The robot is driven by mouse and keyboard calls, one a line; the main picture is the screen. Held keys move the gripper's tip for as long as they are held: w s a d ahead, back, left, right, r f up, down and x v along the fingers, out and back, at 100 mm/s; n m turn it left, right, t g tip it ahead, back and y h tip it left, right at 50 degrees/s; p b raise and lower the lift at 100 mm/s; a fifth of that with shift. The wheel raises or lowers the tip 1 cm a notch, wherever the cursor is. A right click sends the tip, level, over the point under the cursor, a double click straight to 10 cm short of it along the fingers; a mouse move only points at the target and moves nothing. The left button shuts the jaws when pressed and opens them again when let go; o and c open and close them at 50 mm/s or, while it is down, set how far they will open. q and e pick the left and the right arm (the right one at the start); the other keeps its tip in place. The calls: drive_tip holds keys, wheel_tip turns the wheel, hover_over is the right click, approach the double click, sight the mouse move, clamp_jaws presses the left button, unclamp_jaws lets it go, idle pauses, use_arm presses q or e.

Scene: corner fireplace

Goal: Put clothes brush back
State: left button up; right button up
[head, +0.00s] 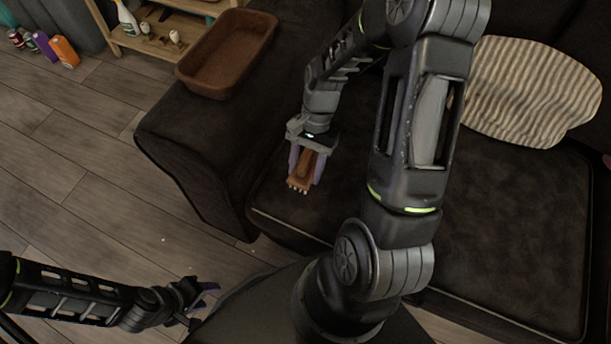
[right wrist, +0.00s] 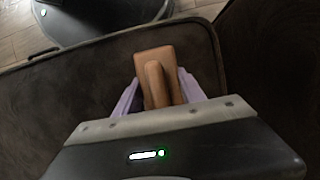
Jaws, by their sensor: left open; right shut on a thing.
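The clothes brush (head: 301,178) is brown and wooden, with pale bristle tips at its lower end in the head view. My right gripper (head: 305,180) is shut on it, its purple fingers on either side, over the front left of the dark sofa seat. In the right wrist view the brush (right wrist: 155,75) sits between the purple fingers of the gripper (right wrist: 154,90). I cannot tell whether the brush touches the seat. My left gripper (head: 205,294) is open and empty, low over the floor at the lower left.
A brown tray (head: 194,78) rests on the sofa's left armrest (head: 190,125). A striped cushion (head: 530,92) lies on the right of the sofa.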

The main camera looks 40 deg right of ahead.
sight(311, 152)
drive_tip(key=shift+f+b, duration=0.55)
drive_tip(key=shift+f, duration=1.25)
drive_tip(key=shift+f, duration=0.2)
drive_tip(key=o, duration=1.2)
drive_tip(key=shift+r, duration=0.2)
drive_tip(key=p+v, duration=0.3)
drive_tip(key=v, duration=0.9)
